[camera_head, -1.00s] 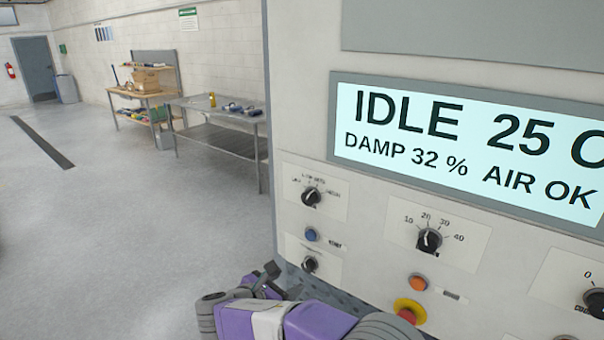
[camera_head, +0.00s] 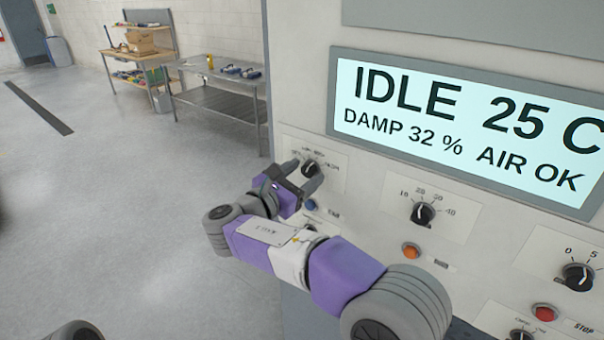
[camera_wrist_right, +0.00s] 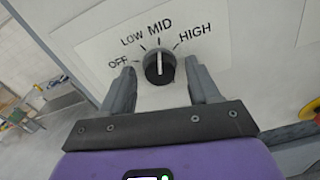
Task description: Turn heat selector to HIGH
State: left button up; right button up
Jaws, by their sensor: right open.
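The heat selector (camera_head: 309,168) is a black knob on a white label plate at the left of the machine's panel. In the right wrist view the knob (camera_wrist_right: 159,66) has marks OFF, LOW, MID and HIGH, and its white pointer line stands about at MID. My right gripper (camera_head: 303,175) is open in front of it. In the wrist view my right gripper (camera_wrist_right: 159,70) has one finger on each side of the knob, with small gaps showing. Whether the fingertips reach the panel is unclear. My left gripper is not in view.
A blue button (camera_head: 310,204) sits just below the selector. A second dial (camera_head: 423,213) and an orange button (camera_head: 411,250) are to the right. The display (camera_head: 460,125) reads IDLE 25 C. A steel table (camera_head: 222,88) stands far behind, with open floor in front.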

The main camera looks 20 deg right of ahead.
jog(key=shift+c, duration=0.2)
jog(key=c, duration=1)
jog(key=shift+m, duration=0.3)
jog(key=m+b, duration=0.2)
jog(key=m, duration=0.2)
jog(key=shift+f+b, duration=0.1)
jog(key=shift+b, duration=0.2)
jog(key=shift+m+b, duration=0.95)
jog(key=shift+m, duration=0.65)
jog(key=o, duration=1)
